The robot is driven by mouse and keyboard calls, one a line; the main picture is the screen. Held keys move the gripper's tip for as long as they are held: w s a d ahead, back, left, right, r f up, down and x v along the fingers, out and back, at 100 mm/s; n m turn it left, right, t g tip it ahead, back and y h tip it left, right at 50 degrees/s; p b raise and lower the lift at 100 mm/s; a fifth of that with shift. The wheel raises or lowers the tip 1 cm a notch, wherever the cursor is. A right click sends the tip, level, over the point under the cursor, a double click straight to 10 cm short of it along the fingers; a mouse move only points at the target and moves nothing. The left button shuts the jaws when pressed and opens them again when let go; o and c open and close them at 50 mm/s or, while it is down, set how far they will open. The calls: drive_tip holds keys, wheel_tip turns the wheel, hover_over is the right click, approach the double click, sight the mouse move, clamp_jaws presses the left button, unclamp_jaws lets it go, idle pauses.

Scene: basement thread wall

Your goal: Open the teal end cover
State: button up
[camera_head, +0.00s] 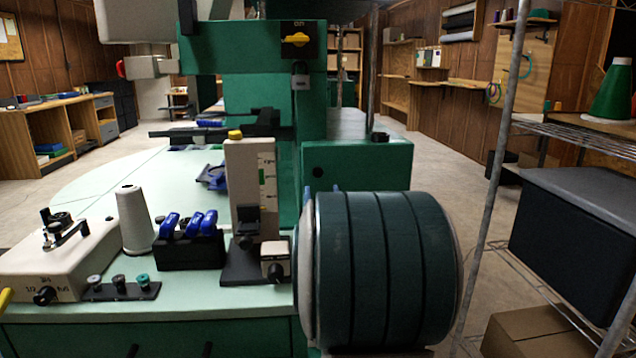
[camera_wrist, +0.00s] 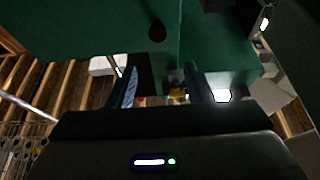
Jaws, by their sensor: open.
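The green sewing machine's right end carries a box-like teal end cover (camera_head: 368,165), with a small dark round spot on its face near the left edge. It looks closed. In the wrist view a broad green surface (camera_wrist: 80,28) with a dark round knob or hole fills the top, and I cannot tell exactly where the cover's edge runs. My gripper (camera_wrist: 161,70) is open, its two bluish fingers apart and empty, just short of the green surface. In the head view only the fingertips (camera_head: 322,189) show above my dark ribbed arm, which hides the rest and the cover's lower part.
On the machine table (camera_head: 90,180) stand a white thread cone (camera_head: 135,220), a black holder with blue-handled tools (camera_head: 188,238) and an upright beige gauge block (camera_head: 252,185). A wire shelf (camera_head: 560,130) stands close on the right. Open floor lies behind the machine.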

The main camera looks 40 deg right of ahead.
sight(318, 174)
drive_tip(key=w+d, duration=0.1)
drive_tip(key=w, duration=0.1)
drive_tip(key=w+d, duration=0.1)
drive_tip(key=w, duration=0.1)
drive_tip(key=w+d, duration=0.1)
drive_tip(key=w, duration=0.1)
drive_tip(key=shift+d+r+b, duration=0.35)
drive_tip(key=shift+b, duration=0.05)
drive_tip(key=shift+w+d+r, duration=0.25)
drive_tip(key=shift+w, duration=0.15)
clamp_jaws()
